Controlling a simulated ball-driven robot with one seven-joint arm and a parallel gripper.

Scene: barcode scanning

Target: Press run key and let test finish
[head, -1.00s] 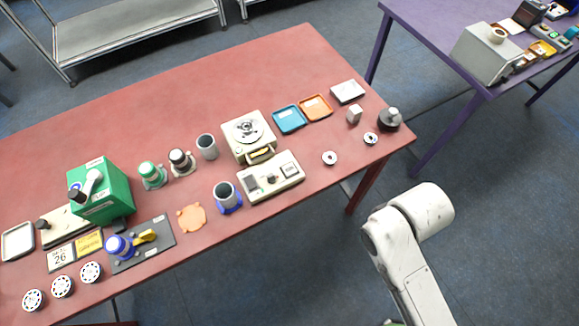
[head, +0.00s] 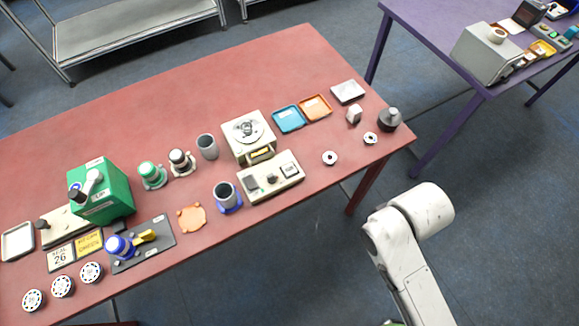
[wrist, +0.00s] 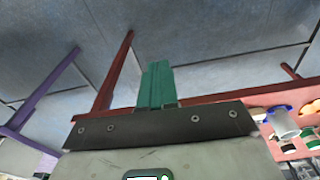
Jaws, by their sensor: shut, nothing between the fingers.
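A cream control box (head: 270,178) sits near the front edge of the red table, with a dark panel, a dark raised part and small keys on top. The key labels are too small to read, so I cannot tell which is the run key. Behind it stands a cream machine (head: 248,136) with a round plate on top and a yellowish part at its front. My gripper (wrist: 157,66) shows in the wrist view as teal fingers pressed together, with nothing between them. It is away from the control box. The head view shows only my white arm, beyond the table's front edge.
A grey cup in a blue base (head: 227,195) stands left of the control box, and white ring-like discs (head: 330,158) lie to its right. Blue (head: 289,118) and orange (head: 315,107) trays lie behind. A green box (head: 101,190) stands at left.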

